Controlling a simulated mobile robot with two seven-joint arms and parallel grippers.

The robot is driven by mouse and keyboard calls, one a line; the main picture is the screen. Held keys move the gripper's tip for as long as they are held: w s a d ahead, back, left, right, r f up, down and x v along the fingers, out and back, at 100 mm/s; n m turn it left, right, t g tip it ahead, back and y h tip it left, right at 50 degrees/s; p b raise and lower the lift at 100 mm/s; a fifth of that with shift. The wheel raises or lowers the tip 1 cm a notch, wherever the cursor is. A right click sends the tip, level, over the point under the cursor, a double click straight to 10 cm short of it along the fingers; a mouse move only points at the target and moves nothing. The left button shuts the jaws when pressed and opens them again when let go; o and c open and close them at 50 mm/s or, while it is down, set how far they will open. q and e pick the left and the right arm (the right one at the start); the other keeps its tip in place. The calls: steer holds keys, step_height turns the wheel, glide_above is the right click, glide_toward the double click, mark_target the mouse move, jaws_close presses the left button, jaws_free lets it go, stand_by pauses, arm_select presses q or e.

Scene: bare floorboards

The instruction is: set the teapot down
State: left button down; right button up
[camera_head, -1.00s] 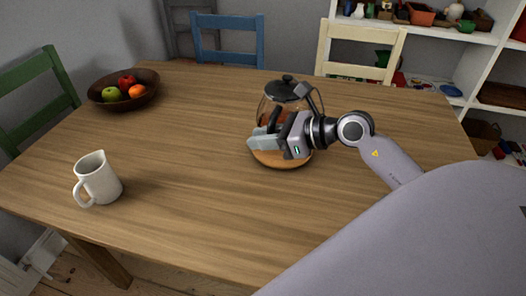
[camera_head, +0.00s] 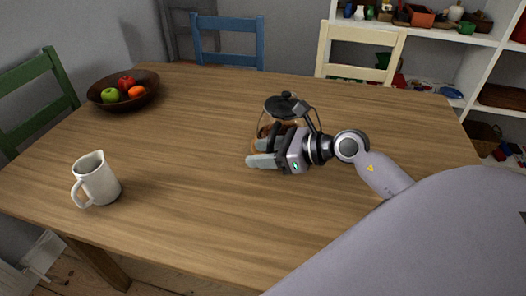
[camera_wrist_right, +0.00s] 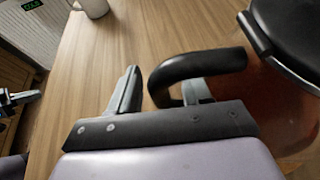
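The teapot (camera_head: 268,122) is glass with a black lid, a black handle and brown contents. It is right of the table's middle, partly behind my right gripper (camera_head: 259,154). Its base is hidden in the head view, so its contact with the table does not show. In the right wrist view the teapot (camera_wrist_right: 262,105) is at the right. My right gripper (camera_wrist_right: 160,92) is open there. One finger is outside the black handle, with a clear gap, and the other is partly hidden behind it.
The wooden table (camera_head: 190,190) has wide free room left of the teapot. A white mug-like jug (camera_head: 98,180) stands at the front left. A dark bowl of fruit (camera_head: 140,102) is at the back left. Chairs and a white shelf (camera_head: 490,65) stand beyond the table.

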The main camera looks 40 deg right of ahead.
steer(key=shift+r, duration=0.2)
steer(key=shift+s+d, duration=0.2)
steer(key=shift+s, duration=0.05)
steer(key=v, duration=1.1)
steer(key=shift+d+r, duration=0.15)
steer(key=shift+s, duration=0.1)
